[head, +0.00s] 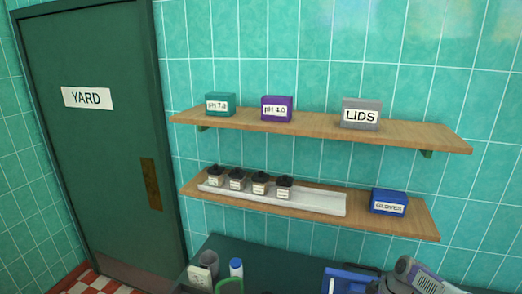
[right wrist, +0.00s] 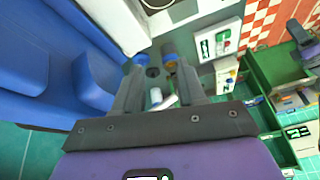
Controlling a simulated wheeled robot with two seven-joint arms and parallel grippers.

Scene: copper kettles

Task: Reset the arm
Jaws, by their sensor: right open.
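My right gripper (right wrist: 160,78) shows in the right wrist view, with its two dark grey fingers spread apart. It is open and nothing is gripped. A small white object (right wrist: 164,98) and a round blue-topped item (right wrist: 169,52) appear in the gap between the fingers, beyond them. I cannot tell how far away they are. In the head view a grey and purple shape at the lower right edge may be part of my right arm. No gripper can be made out there. My left gripper is not in view.
In the head view, an upper shelf (head: 330,131) holds boxes; a lower shelf (head: 385,221) holds small bottles in a white tray (head: 320,201) and a blue gloves box (head: 389,202). A dark bench (head: 262,258) stands below. A green door (head: 105,150) is left. A green case (right wrist: 258,110) shows in the wrist view.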

